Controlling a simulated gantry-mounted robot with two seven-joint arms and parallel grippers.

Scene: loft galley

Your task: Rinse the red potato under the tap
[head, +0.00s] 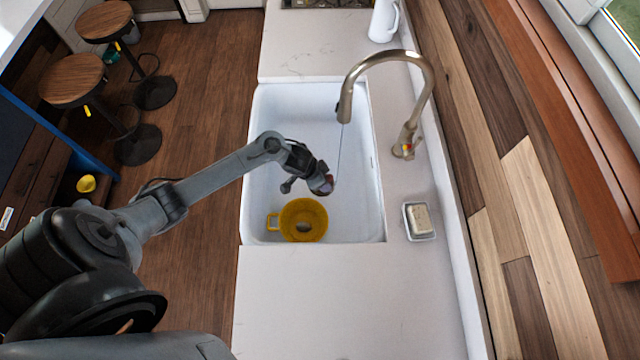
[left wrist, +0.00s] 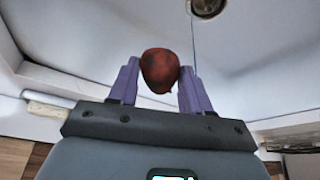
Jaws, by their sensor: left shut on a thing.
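My left gripper (head: 326,184) reaches into the white sink (head: 262,140) and is shut on the red potato (head: 328,187). In the left wrist view the dark red potato (left wrist: 160,70) sits between the two purple fingers (left wrist: 158,86). The tap (head: 392,57) arches over the sink from the right. In the left wrist view the stream (left wrist: 193,40) passes close to the right finger. I cannot tell whether it strikes the potato. My right gripper does not show.
A yellow handled vessel (head: 286,221) stands in the sink's near end. A dish (head: 410,232) with a beige block (head: 420,218) sits on the counter right of the sink. A white jug (head: 383,22) stands at the far end. The near counter (head: 320,300) is clear.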

